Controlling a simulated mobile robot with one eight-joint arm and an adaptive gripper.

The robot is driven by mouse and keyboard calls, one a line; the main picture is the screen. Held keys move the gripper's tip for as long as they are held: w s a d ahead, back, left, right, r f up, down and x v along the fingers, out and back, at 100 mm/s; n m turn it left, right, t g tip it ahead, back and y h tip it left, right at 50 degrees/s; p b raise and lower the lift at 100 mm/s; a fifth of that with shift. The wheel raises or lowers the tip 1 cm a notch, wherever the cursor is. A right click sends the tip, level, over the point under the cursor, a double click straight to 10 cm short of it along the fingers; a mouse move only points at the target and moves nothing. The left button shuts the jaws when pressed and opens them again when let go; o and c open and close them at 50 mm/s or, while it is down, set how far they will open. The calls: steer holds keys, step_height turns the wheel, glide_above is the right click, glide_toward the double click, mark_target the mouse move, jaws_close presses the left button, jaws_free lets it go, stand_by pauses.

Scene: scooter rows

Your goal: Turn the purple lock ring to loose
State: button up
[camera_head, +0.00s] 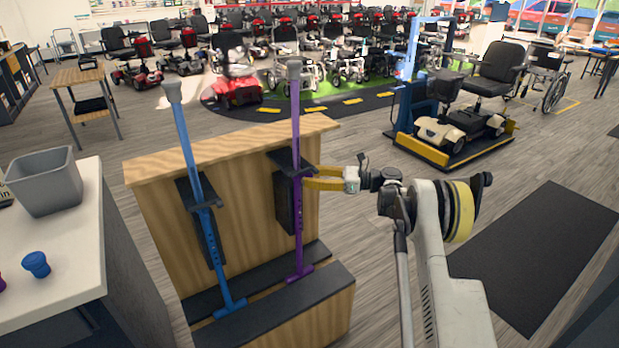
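A purple pole (296,125) stands upright in the right-hand place of a wooden stand, with a grey cap on top and its foot on a dark ledge. Its lock ring cannot be made out clearly; the dark bracket and my fingers are close around that part of the pole. My gripper (308,178) has yellow fingers reaching from the right to the purple pole at bracket height. A narrow gap shows between the fingers, but the tips are at the pole and I cannot tell whether they grip anything. The ring's setting cannot be read.
A blue pole (190,150) leans in the left-hand place of the wooden stand (160,255). A white counter (75,270) at left holds a grey bin (45,182) and a blue knob (36,264). A scooter on a platform stands at back right.

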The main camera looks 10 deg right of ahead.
steer(key=v, duration=1.2)
steer(key=s+a+r+n+h, duration=0.2)
steer(key=a+r+n+h, duration=0.15)
steer(key=a+r, duration=0.5)
steer(key=s+a+r+n+g+h, duration=0.1)
steer(key=s+a+r+n+h, duration=0.15)
steer(key=s, duration=0.25)
steer(key=s+a+r+n+h, duration=0.2)
steer(key=s+a, duration=0.2)
steer(key=s, duration=0.1)
steer(key=s+f+n+h, duration=0.1)
steer(key=s+n+h, duration=0.2)
steer(key=s, duration=0.6)
steer(key=s+d+f+n+t+h, duration=0.1)
steer(key=s+f+n+h, duration=0.1)
steer(key=s+n, duration=0.4)
steer(key=s+f+n+h, duration=0.2)
steer(key=s+n, duration=0.3)
steer(key=s, duration=0.8)
steer(key=shift+s+d+f+t+h, duration=0.15)
steer(key=shift+s+d+t+h, duration=0.2)
steer(key=shift+h, duration=0.55)
